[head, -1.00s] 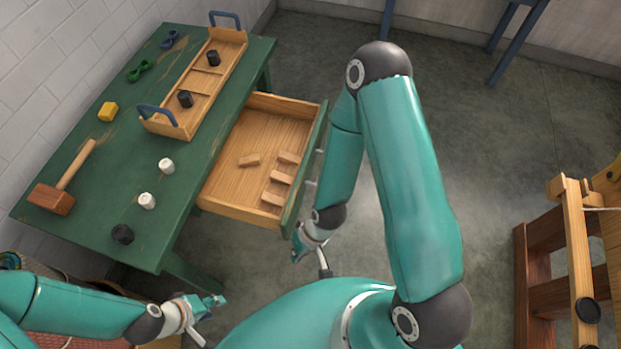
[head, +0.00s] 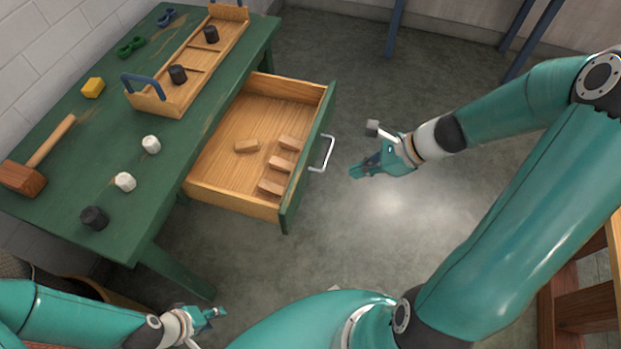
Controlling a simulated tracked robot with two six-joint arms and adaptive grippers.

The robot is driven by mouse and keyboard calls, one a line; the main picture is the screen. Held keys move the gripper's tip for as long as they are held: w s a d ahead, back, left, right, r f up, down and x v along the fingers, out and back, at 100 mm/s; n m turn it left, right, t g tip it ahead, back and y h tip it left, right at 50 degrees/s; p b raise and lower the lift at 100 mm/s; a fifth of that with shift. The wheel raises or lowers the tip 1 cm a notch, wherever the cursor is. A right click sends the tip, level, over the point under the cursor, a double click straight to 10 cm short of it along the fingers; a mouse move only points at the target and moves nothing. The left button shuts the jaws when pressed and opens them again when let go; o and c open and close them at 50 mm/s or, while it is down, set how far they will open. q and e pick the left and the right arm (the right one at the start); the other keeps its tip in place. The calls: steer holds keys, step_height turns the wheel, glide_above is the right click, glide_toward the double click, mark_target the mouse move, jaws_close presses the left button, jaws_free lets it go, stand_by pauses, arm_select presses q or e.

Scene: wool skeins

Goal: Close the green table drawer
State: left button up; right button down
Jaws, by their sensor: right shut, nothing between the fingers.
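The green table (head: 113,205) stands at the left with its drawer (head: 223,201) pulled well out to the right. The drawer has a green front (head: 308,158) and a pale metal handle (head: 325,154). Several small wooden blocks (head: 282,164) lie inside it. My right gripper (head: 358,172) is shut and empty, just right of the handle and apart from it, with its fingers pointing left toward the drawer front. My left gripper (head: 219,312) is at the bottom, in front of the table and apart from it. Its fingertips are too small to tell whether they are open.
A wooden frame (head: 567,306) stands at the lower right. The floor right of the drawer is clear.

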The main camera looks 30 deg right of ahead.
mark_target(304, 170)
steer(key=shift+m+t, duration=0.6)
steer(key=shift+m, duration=0.2)
steer(key=w+a+f+b, duration=0.1)
steer(key=w, duration=0.1)
steer(key=w+a+f+b, duration=0.2)
steer(key=w, duration=0.1)
steer(key=w+a+f+b, duration=0.1)
steer(key=w+a+f, duration=0.1)
steer(key=w, duration=0.1)
steer(key=shift+a+f, duration=0.1)
steer(key=shift+f, duration=0.05)
arm_select(q)
steer(key=shift+f, duration=2.65)
arm_select(e)
steer(key=shift+w+a, duration=0.4)
steer(key=shift+w, duration=0.1)
